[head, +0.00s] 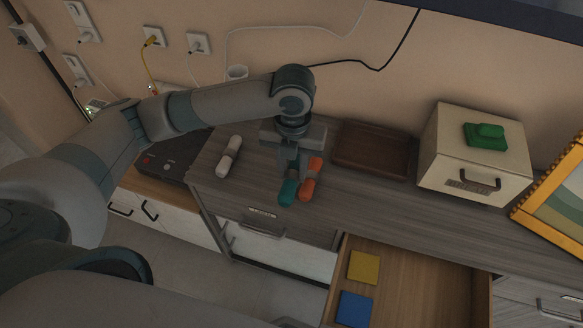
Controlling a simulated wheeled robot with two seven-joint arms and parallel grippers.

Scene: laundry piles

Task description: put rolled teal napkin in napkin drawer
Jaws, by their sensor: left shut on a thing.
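The rolled teal napkin (287,192) lies at the front part of the grey wooden dresser top in the head view. My left gripper (289,172) reaches down over it and is shut on it; the fingers hide its back part. A rolled orange napkin (309,181) lies just to the right, close beside the gripper. A rolled white napkin (229,157) lies further left. An open drawer (421,291) at lower right holds flat yellow (364,267) and blue (355,309) squares. A shut drawer (283,252) with a label is left of it; I cannot read the label. My right gripper is out of view.
A dark brown wooden tray or box (371,151) lies right of the gripper. A cream box (474,157) with a green item on top stands further right, near a yellow-framed picture (556,201). Cables hang along the wall behind.

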